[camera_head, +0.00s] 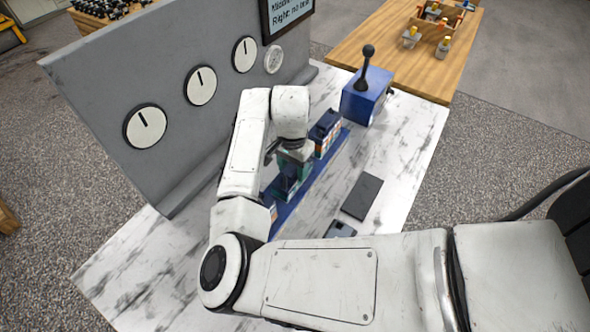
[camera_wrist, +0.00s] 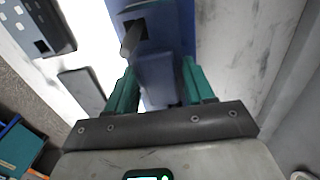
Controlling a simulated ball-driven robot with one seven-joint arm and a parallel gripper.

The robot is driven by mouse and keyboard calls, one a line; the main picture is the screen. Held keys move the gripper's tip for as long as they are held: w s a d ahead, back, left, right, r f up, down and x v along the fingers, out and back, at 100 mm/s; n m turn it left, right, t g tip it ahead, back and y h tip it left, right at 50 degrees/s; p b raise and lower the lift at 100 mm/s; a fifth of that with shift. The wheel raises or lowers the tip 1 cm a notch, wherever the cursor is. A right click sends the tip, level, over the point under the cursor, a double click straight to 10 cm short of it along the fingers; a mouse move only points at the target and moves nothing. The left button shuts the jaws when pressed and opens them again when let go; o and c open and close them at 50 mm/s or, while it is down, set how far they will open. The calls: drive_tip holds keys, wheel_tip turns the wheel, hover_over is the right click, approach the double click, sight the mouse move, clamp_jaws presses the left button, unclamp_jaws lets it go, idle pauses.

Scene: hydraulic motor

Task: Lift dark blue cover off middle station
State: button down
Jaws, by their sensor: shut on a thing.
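My gripper (camera_wrist: 160,88) points down over the middle of the blue rail (camera_head: 316,180) on the marble-patterned bench. Its green fingers are shut on the dark blue cover (camera_wrist: 158,72), one finger on each side, in the wrist view. In the head view my arm and fingers hide most of the cover and the middle station. I cannot tell whether the cover is clear of the station. Another station (camera_head: 326,134) with a dark blue top and orange and white sides stands farther along the rail.
A blue box with a black lever (camera_head: 366,95) stands at the bench's far end. A dark flat plate (camera_head: 362,196) and a dark part (camera_head: 340,230) lie right of the rail. A grey panel with dials (camera_head: 201,85) rises on the left. A wooden table (camera_head: 400,50) is behind.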

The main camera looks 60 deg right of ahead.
sight(292, 167)
drive_tip(key=shift+r+p, duration=2.3)
drive_tip(key=shift+r, duration=0.35)
drive_tip(key=shift+r+p, duration=0.55)
drive_tip(key=shift+r, duration=3.05)
